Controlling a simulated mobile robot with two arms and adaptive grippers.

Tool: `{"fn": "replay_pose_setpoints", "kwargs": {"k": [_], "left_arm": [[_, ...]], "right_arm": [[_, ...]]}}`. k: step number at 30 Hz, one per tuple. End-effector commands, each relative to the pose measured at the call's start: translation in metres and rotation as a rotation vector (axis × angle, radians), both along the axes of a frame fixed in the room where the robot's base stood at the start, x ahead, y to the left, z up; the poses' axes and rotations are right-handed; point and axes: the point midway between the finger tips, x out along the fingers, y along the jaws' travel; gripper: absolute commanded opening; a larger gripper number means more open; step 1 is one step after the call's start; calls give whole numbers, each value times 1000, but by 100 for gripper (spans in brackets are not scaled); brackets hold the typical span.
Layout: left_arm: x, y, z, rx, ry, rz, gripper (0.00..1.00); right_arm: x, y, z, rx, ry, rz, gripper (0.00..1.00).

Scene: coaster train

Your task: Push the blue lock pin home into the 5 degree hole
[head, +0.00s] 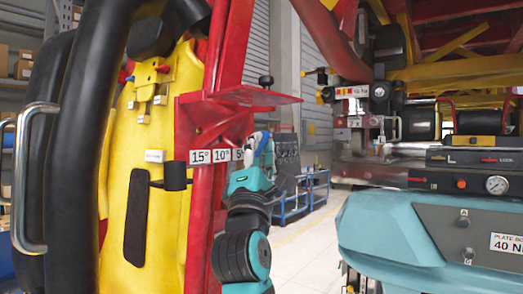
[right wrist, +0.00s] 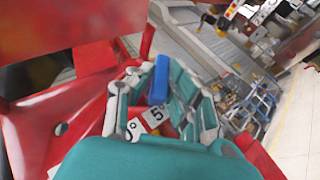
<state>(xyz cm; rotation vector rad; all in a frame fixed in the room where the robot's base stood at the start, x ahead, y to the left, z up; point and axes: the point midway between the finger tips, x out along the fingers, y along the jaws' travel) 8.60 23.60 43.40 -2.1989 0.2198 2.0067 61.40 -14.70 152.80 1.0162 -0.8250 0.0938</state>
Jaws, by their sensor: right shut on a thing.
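My right gripper (head: 257,155) is raised against the red bracket, at the right end of its row of angle labels. In the right wrist view its fingers (right wrist: 158,90) are closed around the blue lock pin (right wrist: 160,78), which stands up between them. The 5 degree label (head: 238,155) is just left of the gripper; in the right wrist view this label (right wrist: 153,116) shows beyond the fingers. The 5 degree hole is hidden, so I cannot tell how deep the pin sits. My left gripper is not in view.
The 15 degree label (head: 200,157) and 10 degree label (head: 222,156) are further left on the bracket. A red plate (head: 245,96) juts out just above the gripper. A yellow seat back (head: 150,190) with black padding stands left.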

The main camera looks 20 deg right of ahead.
Motion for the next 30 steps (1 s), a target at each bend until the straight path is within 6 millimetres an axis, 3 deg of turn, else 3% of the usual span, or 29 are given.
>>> {"fn": "replay_pose_setpoints", "kwargs": {"k": [27, 28, 30], "left_arm": [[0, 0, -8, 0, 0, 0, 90], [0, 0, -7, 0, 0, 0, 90], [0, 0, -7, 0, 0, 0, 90]], "right_arm": [[14, 11, 0, 1, 0, 1, 0], [14, 11, 0, 0, -1, 0, 20], [14, 11, 0, 0, -1, -1, 29]]}}
